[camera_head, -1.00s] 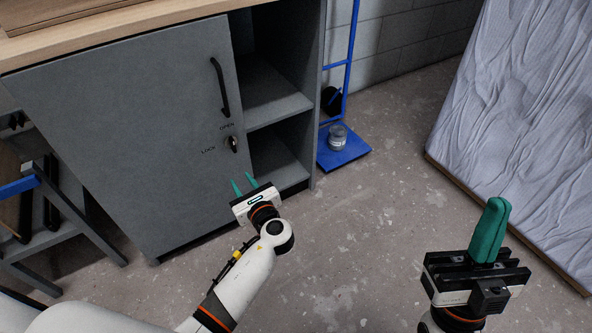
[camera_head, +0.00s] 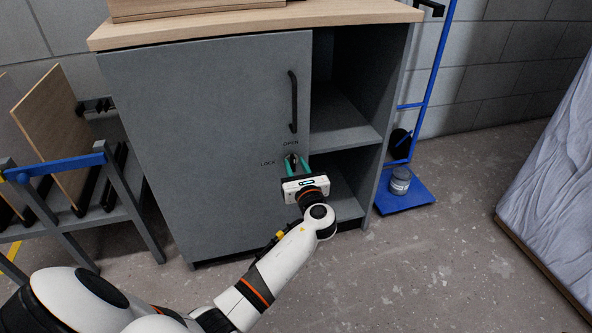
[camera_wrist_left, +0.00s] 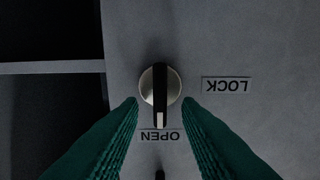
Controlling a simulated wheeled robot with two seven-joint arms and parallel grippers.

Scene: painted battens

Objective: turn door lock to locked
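The door lock (camera_head: 291,161) is a small round metal knob with a dark bar on the grey cabinet door (camera_head: 215,130). In the left wrist view the knob (camera_wrist_left: 160,84) shows upside down, its bar pointing at the OPEN label (camera_wrist_left: 159,136). The LOCK label (camera_wrist_left: 227,85) is to the side. My left gripper (camera_head: 296,164) is at the knob, its green fingers apart on either side of it. In the left wrist view the fingertips (camera_wrist_left: 160,103) flank the knob with gaps visible; the gripper is open. My right gripper is out of view.
A black door handle (camera_head: 293,102) is above the lock. Open shelves (camera_head: 342,135) are right of the door. A blue trolley (camera_head: 405,195) carries a jar (camera_head: 400,181). A rack with boards (camera_head: 60,135) stands left. Floor in front is clear.

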